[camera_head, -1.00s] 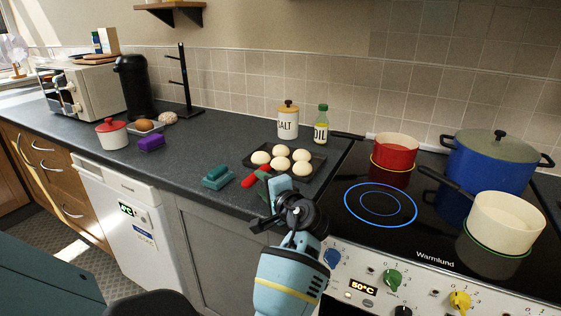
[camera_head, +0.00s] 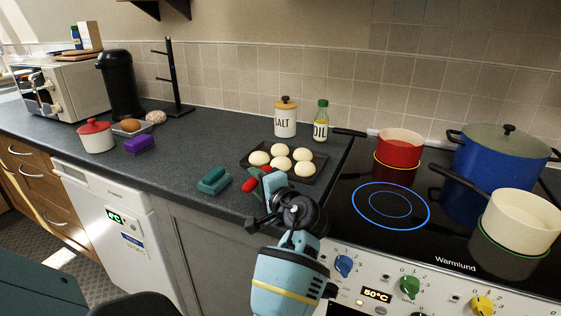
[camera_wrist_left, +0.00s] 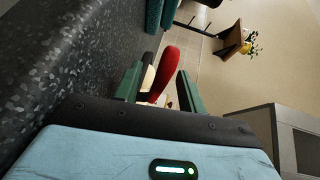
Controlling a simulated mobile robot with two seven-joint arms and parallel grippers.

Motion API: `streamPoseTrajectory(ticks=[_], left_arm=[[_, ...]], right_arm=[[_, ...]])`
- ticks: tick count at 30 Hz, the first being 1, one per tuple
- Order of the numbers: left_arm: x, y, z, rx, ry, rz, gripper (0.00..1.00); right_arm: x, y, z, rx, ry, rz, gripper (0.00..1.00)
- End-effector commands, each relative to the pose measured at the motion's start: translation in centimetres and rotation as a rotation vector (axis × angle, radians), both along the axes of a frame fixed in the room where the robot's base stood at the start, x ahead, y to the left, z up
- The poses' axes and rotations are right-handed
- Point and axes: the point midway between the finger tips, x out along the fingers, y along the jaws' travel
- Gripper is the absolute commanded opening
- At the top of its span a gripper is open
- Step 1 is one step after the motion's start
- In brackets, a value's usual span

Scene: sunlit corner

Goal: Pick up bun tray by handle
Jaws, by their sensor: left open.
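The bun tray (camera_head: 311,177) is dark and shallow, with several pale round buns on it. It lies on the worktop left of the hob. Its red handle (camera_head: 249,185) sticks out toward the front edge of the worktop. My left gripper (camera_head: 258,180) is at this handle, and a green finger crosses in front of it. In the left wrist view, the red handle (camera_wrist_left: 166,68) stands between the two parted green fingers of my left gripper (camera_wrist_left: 160,78), with gaps beside it. The gripper is open. The right gripper is not in view.
A teal block-like item (camera_head: 214,181) lies left of the handle. The salt jar (camera_head: 285,119) and oil bottle (camera_head: 321,122) stand behind the tray. The hob (camera_head: 350,225) is at right, with the red pan (camera_head: 398,152). The worktop between the purple item (camera_head: 140,145) and teal item is clear.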

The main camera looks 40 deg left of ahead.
Motion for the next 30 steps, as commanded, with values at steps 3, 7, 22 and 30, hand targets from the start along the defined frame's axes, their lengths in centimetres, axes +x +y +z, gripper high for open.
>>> streamPoseTrajectory(ticks=[3,7,22,30], left_arm=[[0.02,-0.05,0.05,0.000,-0.001,-0.001,0.40],[0.02,-0.04,0.06,0.000,-0.001,-0.001,0.34],[0.03,0.00,0.26,0.004,-0.007,-0.001,0.00],[0.03,0.11,0.41,0.003,-0.006,-0.001,0.00]], right_arm=[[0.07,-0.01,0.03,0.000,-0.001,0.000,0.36],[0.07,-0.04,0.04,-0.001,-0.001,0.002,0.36],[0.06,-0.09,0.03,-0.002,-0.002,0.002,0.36],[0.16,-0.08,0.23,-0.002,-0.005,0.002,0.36]])
